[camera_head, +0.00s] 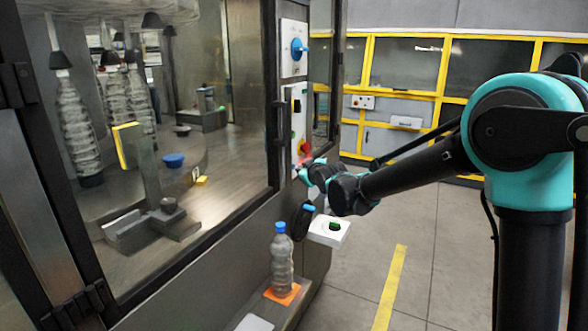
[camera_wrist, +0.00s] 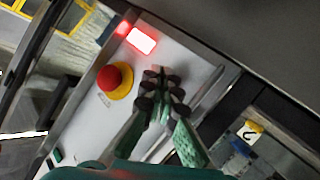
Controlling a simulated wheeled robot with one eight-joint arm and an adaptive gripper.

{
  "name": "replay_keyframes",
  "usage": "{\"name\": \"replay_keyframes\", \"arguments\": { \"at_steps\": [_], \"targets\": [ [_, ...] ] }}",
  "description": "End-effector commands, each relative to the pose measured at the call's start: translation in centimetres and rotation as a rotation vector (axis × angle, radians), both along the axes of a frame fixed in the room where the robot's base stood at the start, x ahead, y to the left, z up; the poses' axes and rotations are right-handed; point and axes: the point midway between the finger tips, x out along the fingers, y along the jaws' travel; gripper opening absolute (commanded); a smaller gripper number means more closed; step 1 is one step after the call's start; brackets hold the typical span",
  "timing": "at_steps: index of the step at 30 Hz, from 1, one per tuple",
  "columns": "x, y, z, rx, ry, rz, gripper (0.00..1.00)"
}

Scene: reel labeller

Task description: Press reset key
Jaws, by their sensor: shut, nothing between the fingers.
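The control panel (camera_head: 297,110) is a pale upright plate on the machine's door post. It also shows in the wrist view (camera_wrist: 185,55). It carries a red mushroom button on a yellow collar (camera_wrist: 115,80) and a lit white and red key (camera_wrist: 141,40). A small green key (camera_wrist: 55,156) is at the lower left. No label reads clearly, so I cannot tell which key is reset. My gripper (camera_wrist: 160,76) is shut and empty, fingertips over the panel to the right of the red button. I cannot tell whether they touch it. In the head view my gripper (camera_head: 304,171) is at the panel's lower end.
A blue rotary switch (camera_head: 298,48) sits on the plate above. The floor to the right is open.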

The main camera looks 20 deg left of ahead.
Motion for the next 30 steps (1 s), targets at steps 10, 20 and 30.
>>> {"name": "replay_keyframes", "arguments": {
  "at_steps": [10,20,30],
  "targets": [
    [0.02,0.09,0.00,0.000,0.000,0.000,0.00],
    [0.04,0.44,0.00,0.000,0.000,0.000,0.00],
    [0.07,0.80,0.00,0.000,0.000,0.000,0.00]
  ]
}}
